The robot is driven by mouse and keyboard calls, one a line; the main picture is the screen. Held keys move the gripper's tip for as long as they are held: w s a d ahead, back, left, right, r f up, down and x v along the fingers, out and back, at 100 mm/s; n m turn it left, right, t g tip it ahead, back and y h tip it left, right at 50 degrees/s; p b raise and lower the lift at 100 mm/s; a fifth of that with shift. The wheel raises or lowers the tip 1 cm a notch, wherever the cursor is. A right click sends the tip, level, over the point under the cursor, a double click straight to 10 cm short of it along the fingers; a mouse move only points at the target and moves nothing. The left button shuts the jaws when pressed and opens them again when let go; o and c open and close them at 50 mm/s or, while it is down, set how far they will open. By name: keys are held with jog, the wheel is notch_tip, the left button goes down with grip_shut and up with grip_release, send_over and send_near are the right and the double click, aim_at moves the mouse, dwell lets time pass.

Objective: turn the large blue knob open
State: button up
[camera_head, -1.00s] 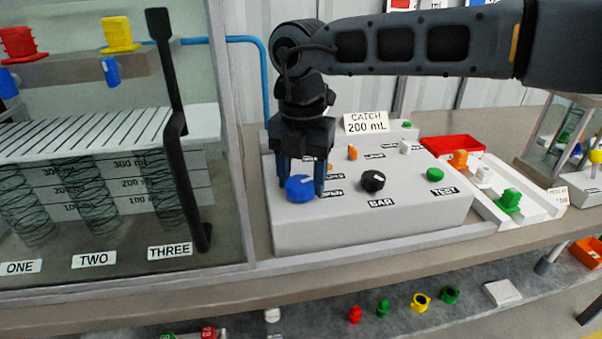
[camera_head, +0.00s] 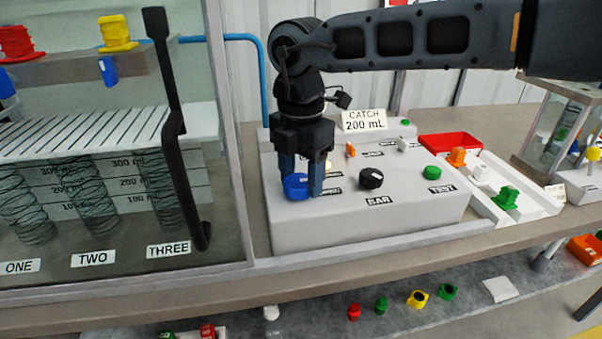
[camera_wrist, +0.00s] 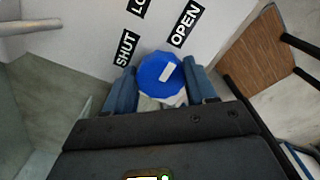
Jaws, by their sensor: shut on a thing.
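The large blue knob (camera_head: 296,188) sits at the front left of the grey control box. My gripper (camera_head: 301,180) points down over it, with one finger on each side, shut on the knob. In the wrist view the knob (camera_wrist: 159,76) lies between the two blue fingers (camera_wrist: 160,84). Its white pointer mark slants up and right, toward the OPEN label (camera_wrist: 184,26). The SHUT label (camera_wrist: 125,48) is to its left. A label between them is partly cut off at the top edge. The fingers partly hide the knob in the head view.
A black knob (camera_head: 371,178) and a green knob (camera_head: 432,172) are to the right on the box (camera_head: 340,222). A CATCH 200 mL sign (camera_head: 364,121) stands behind. A glazed cabinet with a black handle (camera_head: 181,180) is close on the left. A red tray (camera_head: 450,143) lies at right.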

aim_at(301, 180)
jog(key=shift+r, duration=0.1)
jog(key=o, duration=1)
jog(key=shift+o, duration=0.2)
jog(key=shift+r, duration=3.85)
jog(key=shift+s, duration=0.1)
